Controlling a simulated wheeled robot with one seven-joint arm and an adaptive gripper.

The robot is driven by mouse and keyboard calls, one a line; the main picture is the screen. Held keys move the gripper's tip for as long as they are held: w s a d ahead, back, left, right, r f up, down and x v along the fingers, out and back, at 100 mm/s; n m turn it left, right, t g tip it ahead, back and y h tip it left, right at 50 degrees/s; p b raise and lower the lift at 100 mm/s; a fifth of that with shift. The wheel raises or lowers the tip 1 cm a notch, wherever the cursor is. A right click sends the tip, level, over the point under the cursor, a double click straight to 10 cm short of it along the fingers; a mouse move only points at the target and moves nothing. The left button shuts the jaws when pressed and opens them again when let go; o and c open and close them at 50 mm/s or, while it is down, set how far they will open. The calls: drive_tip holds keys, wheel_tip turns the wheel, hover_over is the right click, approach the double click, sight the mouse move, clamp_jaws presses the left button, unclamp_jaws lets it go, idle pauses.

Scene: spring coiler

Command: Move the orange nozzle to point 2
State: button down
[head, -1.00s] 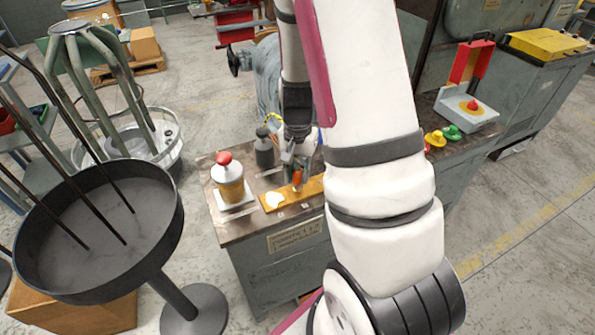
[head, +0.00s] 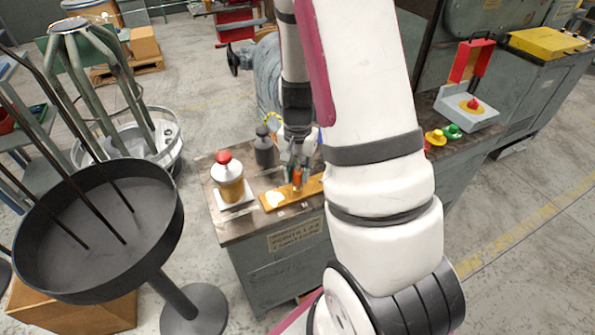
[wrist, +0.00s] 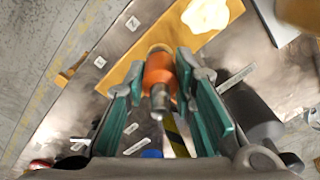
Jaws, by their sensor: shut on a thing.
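The orange nozzle (wrist: 158,72) has a metal tip and sits between the teal pads of my gripper (wrist: 160,66) in the wrist view. In the head view the nozzle (head: 298,179) shows below my gripper (head: 296,166), over the yellow-orange strip (head: 312,188) on the bench. My gripper is shut on the nozzle. I cannot tell whether the nozzle touches the strip. Small white marked squares (wrist: 99,62) lie along the strip; I cannot read which is point 2.
A white-and-amber jar with a red knob (head: 228,182) stands left of the strip, a dark bottle (head: 264,150) behind it. A pale patch (head: 275,198) lies on the strip's left end. A red-button box (head: 468,108) is at right. A dark round tray (head: 95,225) stands at left.

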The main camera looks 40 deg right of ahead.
drive_tip(key=shift+f, duration=0.35)
idle(0.3)
drive_tip(key=c, duration=1.3)
unclamp_jaws()
drive_tip(key=shift+r+p, duration=4.1)
drive_tip(key=shift+r, duration=8.4)
